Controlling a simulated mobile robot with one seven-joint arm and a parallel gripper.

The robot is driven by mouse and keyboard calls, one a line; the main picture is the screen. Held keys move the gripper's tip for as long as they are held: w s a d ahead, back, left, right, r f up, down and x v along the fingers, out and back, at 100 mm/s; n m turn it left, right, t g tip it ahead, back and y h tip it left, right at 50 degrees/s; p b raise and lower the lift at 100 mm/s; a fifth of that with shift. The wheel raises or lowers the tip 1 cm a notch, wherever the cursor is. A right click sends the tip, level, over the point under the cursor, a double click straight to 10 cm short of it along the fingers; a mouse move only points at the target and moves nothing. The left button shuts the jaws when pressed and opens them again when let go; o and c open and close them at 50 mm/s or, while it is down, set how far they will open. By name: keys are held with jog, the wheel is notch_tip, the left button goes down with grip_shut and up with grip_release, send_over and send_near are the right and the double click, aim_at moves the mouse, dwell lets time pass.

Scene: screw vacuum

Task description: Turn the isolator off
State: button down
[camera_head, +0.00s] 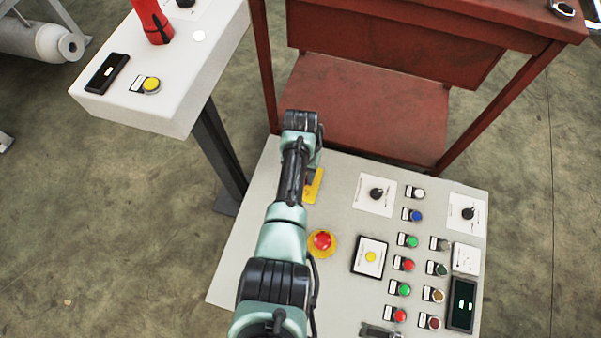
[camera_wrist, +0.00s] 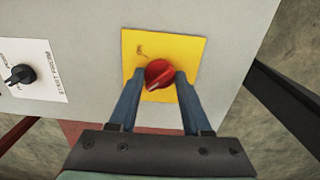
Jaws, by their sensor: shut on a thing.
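The isolator is a red rotary knob (camera_wrist: 158,74) on a yellow square plate (camera_wrist: 190,50), set in a light grey control panel. In the wrist view my gripper (camera_wrist: 157,82) has its two blue fingers on either side of the red knob, shut on it. The knob's pointer end faces down and slightly left in that view. In the head view my arm hides the knob and my gripper's fingertips. Only part of the yellow plate (camera_head: 313,186) shows there, to the right of my wrist.
The grey panel (camera_head: 335,175) also carries a red emergency button (camera_head: 322,241), a black selector (camera_head: 376,193) and several coloured push buttons to the right. A red metal table (camera_head: 370,110) stands just behind it. A white console (camera_head: 175,85) stands at the upper left.

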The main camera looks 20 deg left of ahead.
jog(key=shift+c, duration=1.8)
grip_release()
notch_tip(320, 180, up, 13)
jog(key=p, duration=0.5)
jog(key=shift+p, duration=0.35)
